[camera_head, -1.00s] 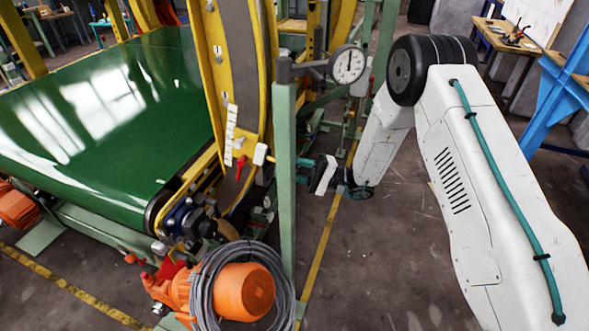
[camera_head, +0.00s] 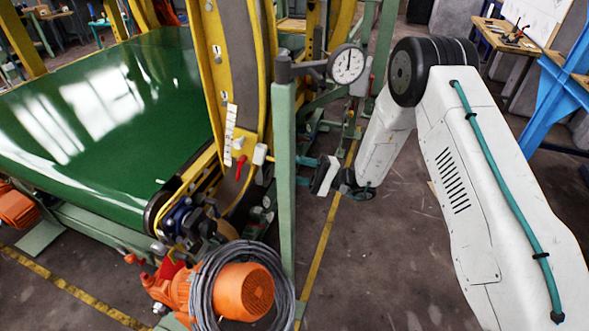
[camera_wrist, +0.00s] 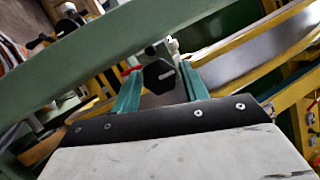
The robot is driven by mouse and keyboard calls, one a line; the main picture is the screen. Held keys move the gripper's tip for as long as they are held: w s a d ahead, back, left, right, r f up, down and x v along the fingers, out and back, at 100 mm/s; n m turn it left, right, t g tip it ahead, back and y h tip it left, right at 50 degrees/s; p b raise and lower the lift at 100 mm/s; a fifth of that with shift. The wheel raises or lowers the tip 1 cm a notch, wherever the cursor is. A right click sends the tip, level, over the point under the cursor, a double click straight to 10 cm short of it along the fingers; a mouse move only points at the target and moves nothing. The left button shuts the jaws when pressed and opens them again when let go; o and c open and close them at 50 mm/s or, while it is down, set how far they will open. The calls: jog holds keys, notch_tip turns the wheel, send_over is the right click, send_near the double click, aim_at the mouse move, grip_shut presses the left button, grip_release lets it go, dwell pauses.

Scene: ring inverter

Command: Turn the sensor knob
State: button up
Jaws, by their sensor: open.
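In the wrist view a dark, roughly hexagonal knob (camera_wrist: 158,76) with a white mark on its face shows between the two teal fingers of my gripper (camera_wrist: 160,72). The fingers are open, one on each side of the knob. I cannot tell whether either finger touches it. In the head view my gripper (camera_head: 301,170) points left, just right of a green upright post (camera_head: 284,190). I cannot make out the knob in that view; the post hides part of the area.
A dial gauge (camera_head: 347,65) sits above my gripper on an arm from the post. A yellow curved frame (camera_head: 208,60) and a green conveyor belt (camera_head: 110,110) stand to the left. An orange motor (camera_head: 245,291) with coiled cable is below. Open floor (camera_head: 370,260) lies right of the post.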

jog(key=v, duration=0.7)
dwell(0.3)
jog(key=s+f+m+g+h, duration=0.2)
jog(key=s+g+h, duration=0.15)
jog(key=s, duration=0.25)
jog(key=s+d+r+n+t+h, duration=0.1)
jog(key=s+d+r+t+h, duration=0.1)
jog(key=s+d+r+h, duration=0.4)
jog(key=s+d+r+n+t+h, duration=0.1)
jog(key=s+d+r+h, duration=0.5)
jog(key=s+r, duration=0.7)
jog(key=s+d+r+n+t+h, duration=0.1)
jog(key=s+d+r+t+h, duration=0.1)
jog(key=s+d+r+h, duration=0.4)
jog(key=shift+s+d+r+n+t, duration=0.35)
jog(key=shift+s+r, duration=1.3)
jog(key=shift+s, duration=0.4)
